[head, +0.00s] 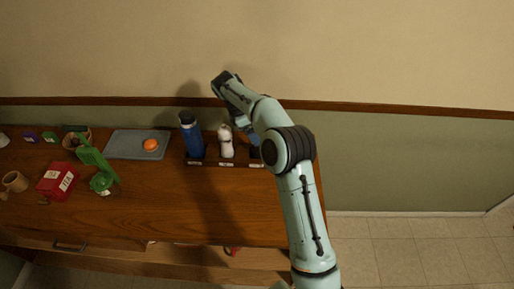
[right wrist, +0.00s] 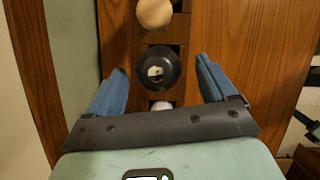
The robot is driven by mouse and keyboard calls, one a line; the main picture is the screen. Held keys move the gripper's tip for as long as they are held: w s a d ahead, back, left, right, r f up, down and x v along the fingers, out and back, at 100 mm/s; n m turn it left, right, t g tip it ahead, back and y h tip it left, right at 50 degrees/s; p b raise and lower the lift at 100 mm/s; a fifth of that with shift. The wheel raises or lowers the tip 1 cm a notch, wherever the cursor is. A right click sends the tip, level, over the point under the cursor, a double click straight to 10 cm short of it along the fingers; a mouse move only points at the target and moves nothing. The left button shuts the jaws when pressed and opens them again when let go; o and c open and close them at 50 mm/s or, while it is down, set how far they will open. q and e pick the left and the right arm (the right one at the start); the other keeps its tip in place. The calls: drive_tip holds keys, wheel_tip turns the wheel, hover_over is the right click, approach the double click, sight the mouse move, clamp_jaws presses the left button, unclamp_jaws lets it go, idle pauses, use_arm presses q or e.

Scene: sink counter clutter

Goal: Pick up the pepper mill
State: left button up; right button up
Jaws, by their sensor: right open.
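In the right wrist view, a round black top with a pale centre (right wrist: 158,70) lies below and between the fingers of my right gripper (right wrist: 160,88). It may be the pepper mill seen from above; its body is hidden, so I cannot be sure. A round tan wooden top (right wrist: 155,12) is beyond it at the upper edge. The right gripper is open, its blue fingers apart on either side of the black top, with no clear contact. In the head view the right gripper (head: 255,139) is partly hidden by my arm, right of a white bottle (head: 226,143). My left gripper is not in view.
A blue bottle (head: 192,138) and the white bottle stand in a dark labelled rack (head: 212,164) by the wall. A grey board (head: 121,145) with an orange (head: 150,145), a green object (head: 92,155) and a red box (head: 57,180) lie left. The counter's front middle is clear.

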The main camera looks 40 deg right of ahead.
drive_tip(key=x, duration=0.5)
drive_tip(key=shift+w, duration=0.1)
drive_tip(key=c, duration=1.4)
clamp_jaws()
drive_tip(key=shift+r, duration=0.15)
